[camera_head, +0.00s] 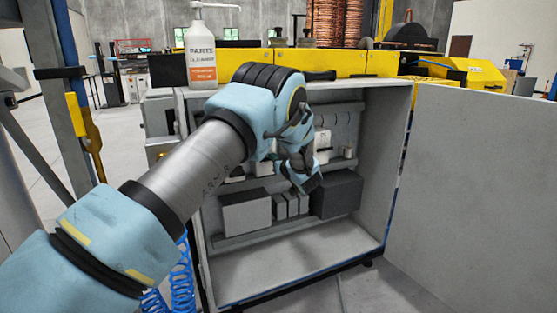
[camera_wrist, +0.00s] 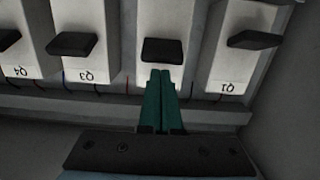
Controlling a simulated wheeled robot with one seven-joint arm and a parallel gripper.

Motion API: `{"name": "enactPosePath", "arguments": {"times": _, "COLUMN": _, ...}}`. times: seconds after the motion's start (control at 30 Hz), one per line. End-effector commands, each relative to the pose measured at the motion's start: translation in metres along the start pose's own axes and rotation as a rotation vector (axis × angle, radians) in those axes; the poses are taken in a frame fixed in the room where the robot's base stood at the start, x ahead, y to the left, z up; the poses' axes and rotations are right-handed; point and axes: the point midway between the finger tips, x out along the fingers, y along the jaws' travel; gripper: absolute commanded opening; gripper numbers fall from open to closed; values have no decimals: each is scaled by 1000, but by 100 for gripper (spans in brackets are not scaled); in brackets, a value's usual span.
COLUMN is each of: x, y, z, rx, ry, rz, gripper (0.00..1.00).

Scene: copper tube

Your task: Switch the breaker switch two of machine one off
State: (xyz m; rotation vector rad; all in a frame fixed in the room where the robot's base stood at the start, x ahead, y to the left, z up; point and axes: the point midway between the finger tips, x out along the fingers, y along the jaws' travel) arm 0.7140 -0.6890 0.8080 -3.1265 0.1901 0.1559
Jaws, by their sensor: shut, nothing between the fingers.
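The wrist view shows a row of white breakers with black switch levers, labels upside down. Breaker Q1 (camera_wrist: 228,70) is at the right and Q3 (camera_wrist: 85,20) at the left. The breaker between them (camera_wrist: 160,18) has its label hidden behind my fingers; by its place it is Q2. Its black lever (camera_wrist: 162,50) lies just beyond the tips of my gripper (camera_wrist: 160,74). My gripper's green fingers are shut together, empty. I cannot tell whether they touch the lever. In the head view my gripper (camera_head: 305,180) is inside the open cabinet (camera_head: 300,268) and covers part of the breaker row.
Breaker Q4 (camera_wrist: 20,65) stands at the far left in the wrist view. Grey and dark boxes (camera_head: 245,212) sit on a lower rail in the cabinet. The open door (camera_head: 470,180) stands to the right. A white bottle (camera_head: 207,55) stands on top.

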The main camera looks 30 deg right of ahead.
Motion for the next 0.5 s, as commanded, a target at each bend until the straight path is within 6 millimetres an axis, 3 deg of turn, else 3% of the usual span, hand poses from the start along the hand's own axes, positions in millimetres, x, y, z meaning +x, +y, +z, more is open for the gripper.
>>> {"name": "enactPosePath", "arguments": {"times": 0.2, "x": 25, "y": 0, "z": 0, "rx": 1, "ry": 1, "rz": -1, "gripper": 0}}
{"name": "enactPosePath", "arguments": {"times": 0.5, "x": 30, "y": 0, "z": 0, "rx": 1, "ry": 0, "rz": 0, "gripper": 0}}
